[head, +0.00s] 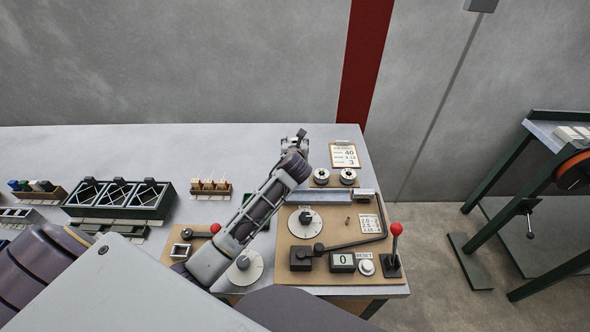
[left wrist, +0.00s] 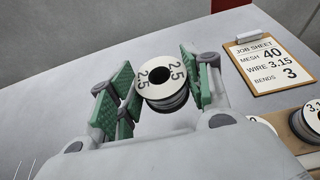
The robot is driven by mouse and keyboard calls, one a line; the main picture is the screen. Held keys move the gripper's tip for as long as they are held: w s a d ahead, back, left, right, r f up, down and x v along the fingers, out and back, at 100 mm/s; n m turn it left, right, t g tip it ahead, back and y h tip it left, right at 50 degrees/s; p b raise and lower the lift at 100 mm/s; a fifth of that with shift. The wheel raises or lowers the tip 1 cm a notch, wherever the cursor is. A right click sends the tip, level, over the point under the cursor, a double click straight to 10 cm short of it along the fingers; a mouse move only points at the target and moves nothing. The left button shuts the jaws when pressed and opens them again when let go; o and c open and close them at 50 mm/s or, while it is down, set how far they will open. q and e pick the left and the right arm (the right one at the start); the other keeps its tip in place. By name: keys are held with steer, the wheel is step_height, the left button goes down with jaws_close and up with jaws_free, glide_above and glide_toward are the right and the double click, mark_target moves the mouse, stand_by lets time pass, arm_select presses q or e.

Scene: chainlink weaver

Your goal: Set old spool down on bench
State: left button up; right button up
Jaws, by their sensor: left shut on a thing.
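The old spool (left wrist: 166,99) is white with grey wire and a dark centre hole, and its face reads 2.5. My left gripper (left wrist: 160,82) is shut on it, with green pads on either side. In the head view the left gripper (head: 295,142) is over the back right part of the grey bench (head: 240,146), left of the job sheet. The spool is hard to make out there, and I cannot tell whether it touches the bench. The bench (left wrist: 75,107) also shows in the left wrist view. My right gripper is not in view.
The job sheet (head: 344,156) reads mesh 40, wire 3.15, bends 3. Two white spools (head: 321,176) (head: 347,176) stand on a wooden holder just right of my left forearm. A board with a red-knobbed lever (head: 396,230) is nearer. Bench left of the gripper is clear.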

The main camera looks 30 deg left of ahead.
arm_select(q)
steer(key=shift+f, duration=3.1)
steer(key=shift+f+b, duration=0.4)
steer(key=shift+f, duration=1.45)
steer(key=o, duration=1.3)
steer(key=shift+f, duration=0.15)
steer(key=shift+c, duration=0.2)
steer(key=shift+s, duration=0.1)
steer(key=shift+r+v, duration=0.2)
steer(key=shift+v, duration=5.8)
